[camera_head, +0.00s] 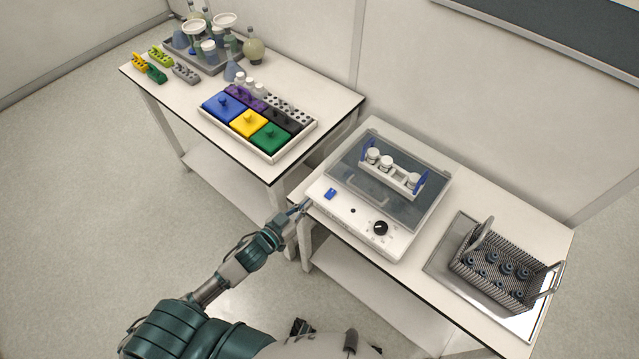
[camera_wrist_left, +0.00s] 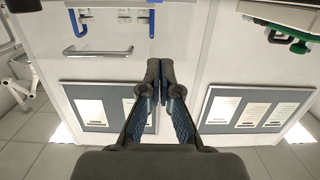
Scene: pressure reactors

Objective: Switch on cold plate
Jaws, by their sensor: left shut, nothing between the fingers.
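The cold plate (camera_head: 345,212) is a white box with a grey top plate, standing on the right-hand table. Its front panel has a blue switch (camera_head: 330,193) at the left, a small dark button or light (camera_head: 353,210) and a black knob (camera_head: 380,227). My left gripper (camera_head: 301,207) is just left of the panel, near the table's edge, a short way from the blue switch. In the left wrist view its fingers (camera_wrist_left: 160,70) are together and hold nothing. The switch cannot be made out in the wrist view. My right gripper is not seen.
A white rack with vials (camera_head: 392,175) stands on the plate. A wire basket (camera_head: 495,265) with dark round pieces stands at the right on a metal tray (camera_head: 441,257). The left-hand table holds a white tray (camera_head: 247,145) of coloured blocks, with glassware behind.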

